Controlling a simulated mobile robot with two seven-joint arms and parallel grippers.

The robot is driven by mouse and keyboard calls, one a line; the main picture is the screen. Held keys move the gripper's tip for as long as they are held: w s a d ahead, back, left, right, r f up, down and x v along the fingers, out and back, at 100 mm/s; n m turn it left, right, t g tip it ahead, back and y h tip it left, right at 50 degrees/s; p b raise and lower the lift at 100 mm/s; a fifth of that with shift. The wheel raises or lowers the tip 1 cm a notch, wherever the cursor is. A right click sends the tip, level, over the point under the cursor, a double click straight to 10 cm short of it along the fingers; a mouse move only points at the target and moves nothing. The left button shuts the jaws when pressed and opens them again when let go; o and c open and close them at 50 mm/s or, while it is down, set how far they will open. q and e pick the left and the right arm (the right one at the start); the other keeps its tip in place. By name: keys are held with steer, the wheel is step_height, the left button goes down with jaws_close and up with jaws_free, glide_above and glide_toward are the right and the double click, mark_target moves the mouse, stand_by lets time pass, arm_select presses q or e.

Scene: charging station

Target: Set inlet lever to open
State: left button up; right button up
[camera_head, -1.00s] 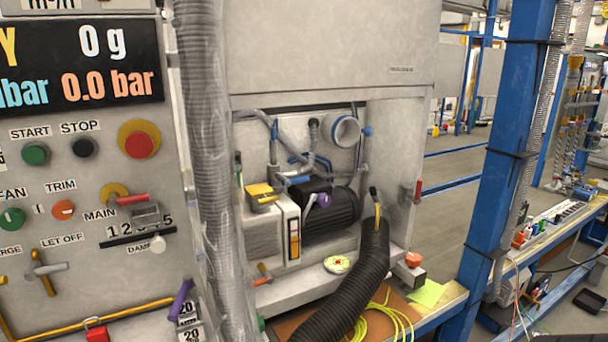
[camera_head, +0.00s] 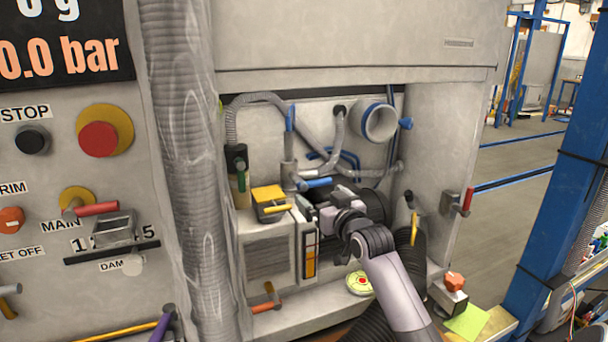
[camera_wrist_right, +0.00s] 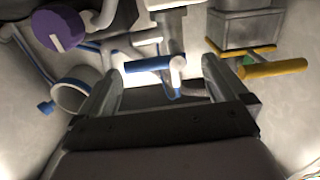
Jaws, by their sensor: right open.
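My right gripper (camera_head: 312,205) is inside the recess of the grey cabinet, in front of the black motor (camera_head: 372,205). In the right wrist view its fingers (camera_wrist_right: 160,78) are spread and empty. A blue lever handle (camera_head: 318,183) on a grey pipe is just above the gripper in the head view. In the right wrist view this blue handle (camera_wrist_right: 150,64) appears between the fingertips, apart from both. No label reading inlet is visible, so I cannot tell from lettering which lever it names. My left gripper is out of view.
A yellow handle (camera_head: 277,208) on a box is left of the gripper. A white duct (camera_head: 378,122) is above right. A red lever (camera_head: 467,200) is on the right wall. A purple knob (camera_wrist_right: 58,28) shows in the wrist view. A black corrugated hose (camera_head: 408,262) is below.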

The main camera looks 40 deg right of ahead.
mark_target(315, 181)
steer(key=shift+w+d+r, duration=0.25)
steer(key=shift+d+r, duration=0.05)
steer(key=shift+r, duration=0.15)
steer(key=shift+w+d+r, duration=0.25)
steer(key=shift+d+r, duration=0.05)
steer(key=shift+r, duration=0.15)
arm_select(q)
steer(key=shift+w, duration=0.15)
arm_select(e)
steer(key=shift+x, duration=3.4)
steer(key=shift+r, duration=0.1)
